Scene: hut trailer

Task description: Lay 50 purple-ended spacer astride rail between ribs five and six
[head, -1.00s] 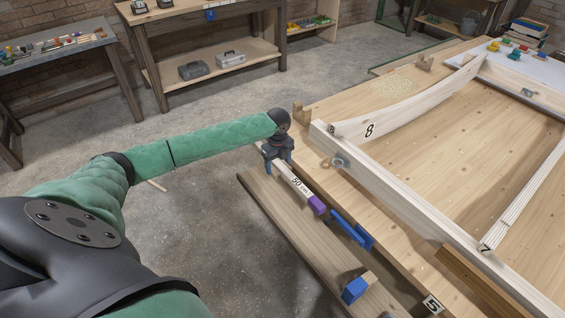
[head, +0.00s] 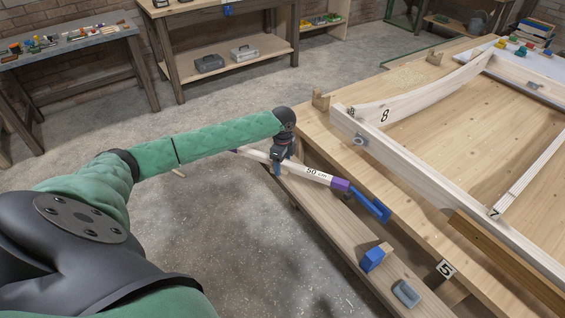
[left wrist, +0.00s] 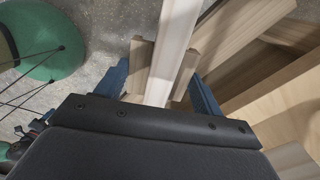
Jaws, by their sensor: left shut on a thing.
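My left gripper (head: 279,168) is shut on the pale wooden spacer (head: 315,175), marked "50 cm", with a purple end (head: 341,184) pointing right. The spacer appears to be held over the low board beside the bench; any gap beneath it is hard to judge. In the left wrist view the spacer (left wrist: 172,50) runs between the two finger pads (left wrist: 165,68). The pale rail (head: 425,198) runs along the bench, right of the gripper and apart from the spacer. Ribs marked 8 (head: 410,103) and 7 (head: 525,178) show. Ribs five and six are not visible. My right gripper is out of view.
A blue tool (head: 369,204) lies by the bench edge, close to the purple end. A blue block (head: 374,259) and a grey item (head: 406,293) sit on the low board (head: 338,233). Open floor lies left.

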